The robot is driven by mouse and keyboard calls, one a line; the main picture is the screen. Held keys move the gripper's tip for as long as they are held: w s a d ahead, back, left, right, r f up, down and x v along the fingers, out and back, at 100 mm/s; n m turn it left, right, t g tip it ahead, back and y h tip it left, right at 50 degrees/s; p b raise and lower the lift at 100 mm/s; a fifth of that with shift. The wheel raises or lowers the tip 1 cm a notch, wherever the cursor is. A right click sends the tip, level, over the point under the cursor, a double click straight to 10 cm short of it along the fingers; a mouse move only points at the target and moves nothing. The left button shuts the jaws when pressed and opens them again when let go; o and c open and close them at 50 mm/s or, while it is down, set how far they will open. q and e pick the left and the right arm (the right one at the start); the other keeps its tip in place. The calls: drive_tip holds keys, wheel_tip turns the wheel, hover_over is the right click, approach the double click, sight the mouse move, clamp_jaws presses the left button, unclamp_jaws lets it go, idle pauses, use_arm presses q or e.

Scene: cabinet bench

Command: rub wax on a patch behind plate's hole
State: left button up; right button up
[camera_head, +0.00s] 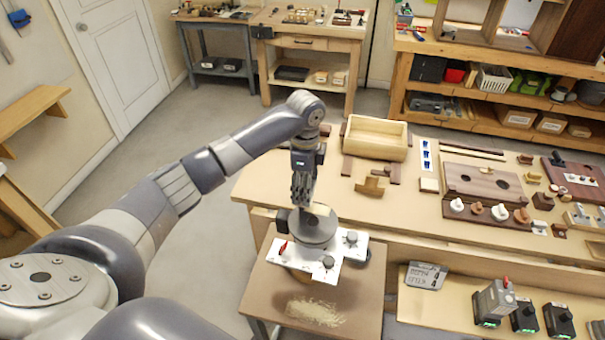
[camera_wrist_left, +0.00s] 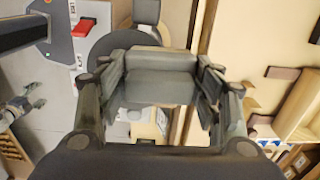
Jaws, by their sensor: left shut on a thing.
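My left gripper (camera_head: 303,200) points down just over a machine with a round grey disc (camera_head: 313,232) on a white base (camera_head: 345,262). In the left wrist view, its fingers are shut on a grey block-like thing (camera_wrist_left: 160,75); what it is, I cannot tell. The disc shows behind the fingers in that view, and whether the held thing touches it is unclear. A dark brown wooden plate (camera_head: 460,178) with round holes lies on the bench to the right. I cannot make out a wax patch. My right gripper is not in view.
The machine stands on a small low table (camera_head: 262,290) with pale shavings (camera_head: 315,312) in front. A wooden tray (camera_head: 374,150) and several small wooden parts crowd the bench (camera_head: 290,165). Several chargers or tools (camera_head: 524,318) stand on the lower shelf. Open floor lies left of the bench.

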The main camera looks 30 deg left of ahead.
use_arm(q)
drive_tip(key=shift+w+d+r, duration=0.1)
drive_tip(key=shift+d+r, duration=0.1)
drive_tip(key=shift+r, duration=0.75)
drive_tip(key=shift+a+r, duration=0.2)
drive_tip(key=shift+r, duration=0.3)
drive_tip(key=shift+a+r, duration=0.15)
drive_tip(key=shift+r, duration=0.3)
drive_tip(key=shift+d+r, duration=0.2)
drive_tip(key=shift+r, duration=0.2)
drive_tip(key=shift+a+f, duration=0.1)
